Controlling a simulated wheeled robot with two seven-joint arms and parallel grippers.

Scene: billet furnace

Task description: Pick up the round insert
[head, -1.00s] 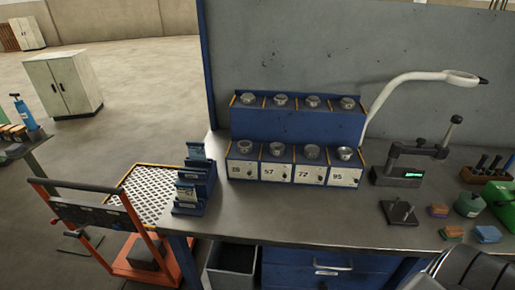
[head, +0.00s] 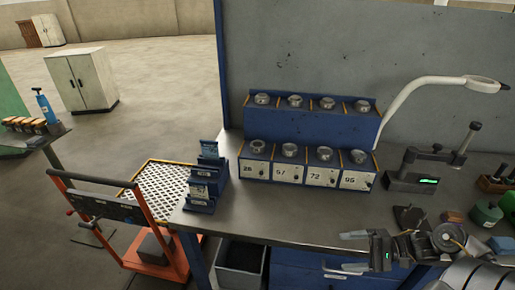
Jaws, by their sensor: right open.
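Several round metal inserts sit in a blue two-tier rack on the bench. The lower row holds a round insert (head: 258,146) above the plate that seems to read 26, one (head: 290,150) above 57, one (head: 324,154) above 72 and one (head: 359,157) above 95. More inserts (head: 295,101) sit in the upper row. I cannot tell which one is the task's insert. My right gripper (head: 346,252) is open and empty over the front of the bench, right of and in front of the rack, its fingers pointing left. My left gripper is not in view.
A blue card holder (head: 201,193) stands left of the rack (head: 312,128). A white lamp arm (head: 405,98) and a gauge stand (head: 412,178) are at the right. An orange cart (head: 170,262) stands left of the bench. Bench top between rack and gripper is clear.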

